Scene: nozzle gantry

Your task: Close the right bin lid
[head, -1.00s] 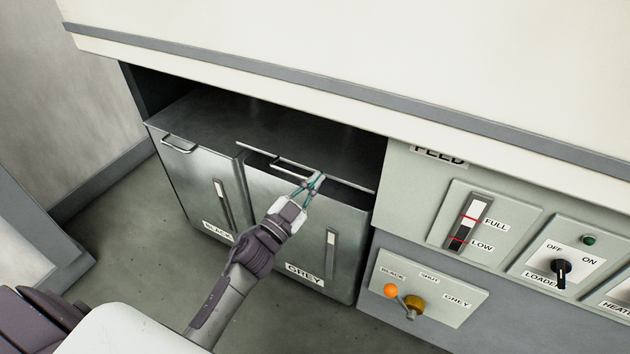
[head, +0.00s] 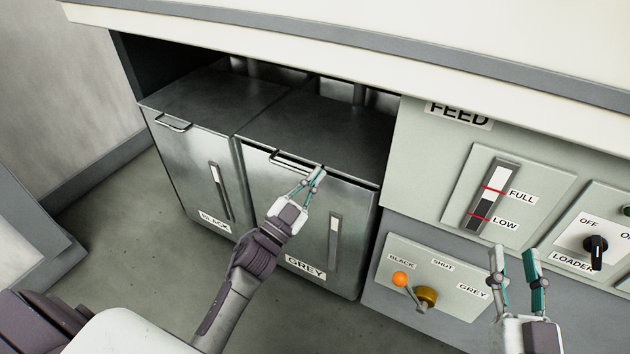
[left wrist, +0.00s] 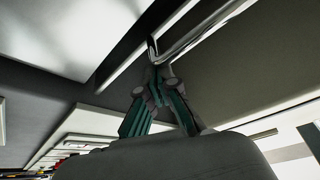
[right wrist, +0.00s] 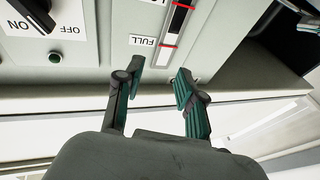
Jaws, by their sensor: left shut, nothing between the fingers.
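The right bin (head: 275,205), labelled GREY, stands under the counter beside the left bin (head: 190,172), labelled BLACK. The right bin's dark lid (head: 325,132) lies flat across its top, with its front edge along the top of the bin's front. A bar handle (head: 290,162) is at that edge and also shows in the left wrist view (left wrist: 205,35). My left gripper (head: 316,174) is shut and empty, its tips at the lid's front edge just right of the handle; I cannot tell whether they touch. My right gripper (head: 515,252) is open and empty before the panel, away from the bins.
The counter (head: 330,75) overhangs the bins. To their right, the FEED panel (head: 440,150) carries a level gauge, a loader switch (head: 596,248) and an orange-knobbed lever (head: 400,279). The left bin's lid (head: 210,95) is flat. Floor (head: 120,235) in front is clear.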

